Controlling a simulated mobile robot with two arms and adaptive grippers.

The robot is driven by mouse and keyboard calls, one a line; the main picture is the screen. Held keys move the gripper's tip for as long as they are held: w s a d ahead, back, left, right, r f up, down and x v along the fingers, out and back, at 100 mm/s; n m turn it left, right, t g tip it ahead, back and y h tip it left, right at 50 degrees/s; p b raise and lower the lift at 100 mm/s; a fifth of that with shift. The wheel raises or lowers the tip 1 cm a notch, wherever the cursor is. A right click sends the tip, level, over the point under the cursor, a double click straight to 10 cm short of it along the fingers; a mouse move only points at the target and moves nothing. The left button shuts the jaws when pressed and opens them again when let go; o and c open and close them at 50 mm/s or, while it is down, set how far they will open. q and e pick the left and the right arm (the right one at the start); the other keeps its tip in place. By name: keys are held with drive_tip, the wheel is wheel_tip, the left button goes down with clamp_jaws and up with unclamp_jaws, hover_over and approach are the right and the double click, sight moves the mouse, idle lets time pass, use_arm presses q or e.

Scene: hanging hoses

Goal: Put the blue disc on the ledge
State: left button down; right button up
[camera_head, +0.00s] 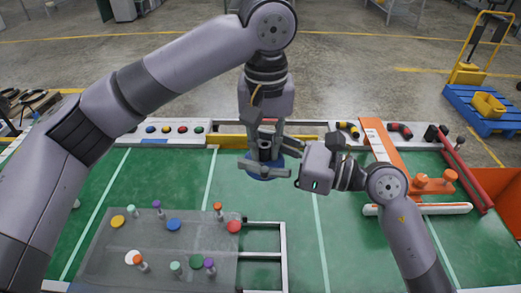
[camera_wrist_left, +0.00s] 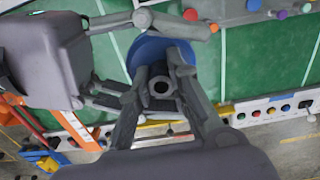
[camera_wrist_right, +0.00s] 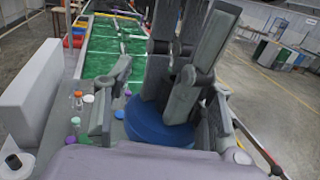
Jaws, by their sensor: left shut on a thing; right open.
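The blue disc (camera_head: 262,173) hangs over the green table, with a grey upright handle on its middle. My left gripper (camera_head: 265,150) comes down from above and is shut on the disc's grey handle. The disc also shows behind the fingers in the left wrist view (camera_wrist_left: 150,47). My right gripper (camera_head: 282,157) is open beside it, reaching in from the right. In the right wrist view the blue disc (camera_wrist_right: 160,128) lies between the open right fingers; contact cannot be told. A raised white ledge (camera_head: 160,142) runs along the table's back edge.
A grey translucent panel (camera_head: 100,235) at front left carries several coloured discs and small pegs. Coloured buttons (camera_head: 182,129) sit on the back ledge. An orange board (camera_head: 379,140) and a red rail (camera_head: 466,175) stand at right. Green table surface (camera_head: 300,215) is clear in the middle.

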drive_tip(key=o, duration=0.5)
drive_tip(key=shift+w+d+f, duration=0.2)
drive_tip(key=shift+w+f, duration=0.05)
drive_tip(key=shift+f, duration=0.15)
drive_tip(key=shift+c, duration=0.2)
drive_tip(key=shift+s+d+r, duration=0.1)
drive_tip(key=shift+r, duration=0.1)
